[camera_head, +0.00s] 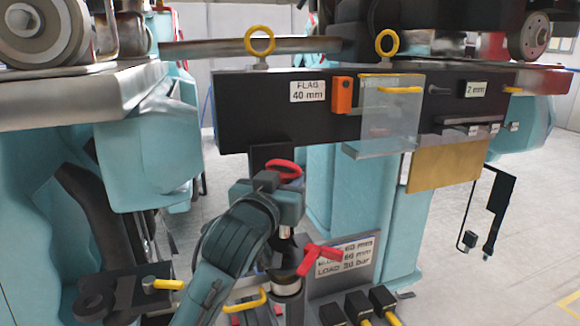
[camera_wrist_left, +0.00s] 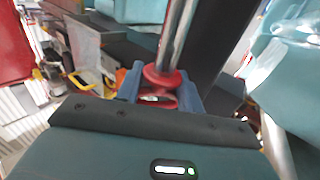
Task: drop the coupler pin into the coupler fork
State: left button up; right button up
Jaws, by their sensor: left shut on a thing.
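My left gripper (camera_head: 280,188) is at the middle of the head view, under the dark crossbeam. It is shut on the coupler pin, whose red ring-shaped top (camera_head: 283,170) shows just above the hand. In the left wrist view the blue fingers (camera_wrist_left: 160,98) close around the red part, and the bright steel shaft of the pin (camera_wrist_left: 178,42) runs away from it. A dark bracket with a rounded eye (camera_head: 95,300) is at the lower left; I cannot tell which part is the coupler fork. My right gripper is not in view.
The dark crossbeam (camera_head: 245,120) carries a clear guard (camera_head: 390,115), an orange block (camera_head: 342,95) and yellow rings. A red cross handle (camera_head: 320,258) and a grey label plate (camera_head: 350,262) stand right of the hand. Open floor (camera_head: 480,270) lies at the right.

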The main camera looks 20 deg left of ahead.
pick_arm(q)
jog(key=shift+w+r, duration=0.1)
jog(key=shift+w, duration=0.2)
jog(key=shift+s+r, duration=0.15)
jog(key=shift+s, duration=0.25)
jog(key=shift+f+b, duration=0.4)
jog(key=shift+f, duration=0.15)
notch_tip(320, 180, down, 2)
jog(key=shift+f+b, duration=0.2)
jog(key=shift+b, duration=0.55)
jog(key=shift+f+b, duration=0.75)
jog(key=shift+f, duration=0.4)
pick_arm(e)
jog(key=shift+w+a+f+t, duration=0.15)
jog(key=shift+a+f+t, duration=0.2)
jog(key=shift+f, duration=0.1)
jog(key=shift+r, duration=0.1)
pick_arm(q)
jog(key=shift+p, duration=0.3)
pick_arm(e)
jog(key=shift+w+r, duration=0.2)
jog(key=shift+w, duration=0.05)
pick_arm(q)
jog(key=shift+p, duration=0.3)
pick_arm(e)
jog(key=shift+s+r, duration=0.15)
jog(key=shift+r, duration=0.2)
